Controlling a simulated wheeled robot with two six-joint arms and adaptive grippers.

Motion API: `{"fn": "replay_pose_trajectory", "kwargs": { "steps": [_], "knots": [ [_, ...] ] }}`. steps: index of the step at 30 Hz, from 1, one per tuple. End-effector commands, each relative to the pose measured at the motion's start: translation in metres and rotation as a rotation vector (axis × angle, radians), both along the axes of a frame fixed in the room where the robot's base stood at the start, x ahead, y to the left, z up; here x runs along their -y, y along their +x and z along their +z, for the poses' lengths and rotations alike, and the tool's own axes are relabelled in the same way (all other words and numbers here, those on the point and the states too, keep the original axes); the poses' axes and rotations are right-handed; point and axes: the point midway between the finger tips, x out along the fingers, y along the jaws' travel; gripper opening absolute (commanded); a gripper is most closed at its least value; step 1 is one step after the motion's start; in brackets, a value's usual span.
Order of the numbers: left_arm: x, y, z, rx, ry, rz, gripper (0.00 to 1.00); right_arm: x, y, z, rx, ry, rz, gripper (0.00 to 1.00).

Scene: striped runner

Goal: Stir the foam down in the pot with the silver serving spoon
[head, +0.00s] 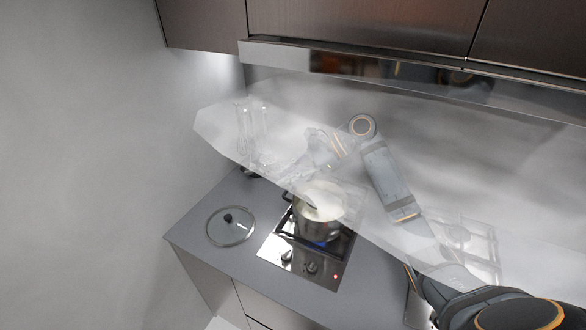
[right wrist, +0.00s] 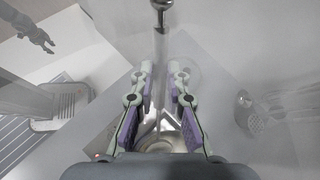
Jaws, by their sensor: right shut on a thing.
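The silver pot (head: 318,228) stands on the lit burner in the head view, with pale foam inside. A translucent haze covers much of the view above it. My right gripper (head: 303,172) is above the pot, blurred by the haze. In the right wrist view my right gripper (right wrist: 158,75) is shut on a thin shaft, the serving spoon's handle (right wrist: 159,48), which lies between its fingers. A dark strip of the spoon (head: 309,201) shows at the foam in the pot. The bowl of the spoon is hidden.
A glass lid (head: 232,232) with a dark knob lies on the counter (head: 190,232) left of the hob (head: 290,262). Clear upright things (head: 250,130) stand behind the pot at the left. The hood (head: 400,68) hangs above. Counter space is bare around the lid.

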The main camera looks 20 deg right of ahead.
Motion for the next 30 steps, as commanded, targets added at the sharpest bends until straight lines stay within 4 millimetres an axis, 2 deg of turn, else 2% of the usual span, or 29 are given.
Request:
{"fn": "replay_pose_trajectory", "kwargs": {
  "steps": [10,14,22,30],
  "knots": [
    [0.0,0.029,0.002,0.044,0.0,-0.001,0.4,-0.003,-0.001,-0.002,0.001,-0.001,0.0,0.0],
    [0.0,0.028,0.002,0.043,0.0,-0.001,0.4,-0.002,0.0,-0.003,0.0,-0.001,0.0,0.0],
    [0.0,0.019,0.0,0.029,0.0,-0.001,0.4,0.009,0.001,-0.019,-0.001,-0.002,-0.001,0.0],
    [0.0,0.018,-0.003,0.027,0.0,-0.001,0.4,0.02,0.004,-0.034,0.0,-0.001,-0.002,0.0]
  ]
}}
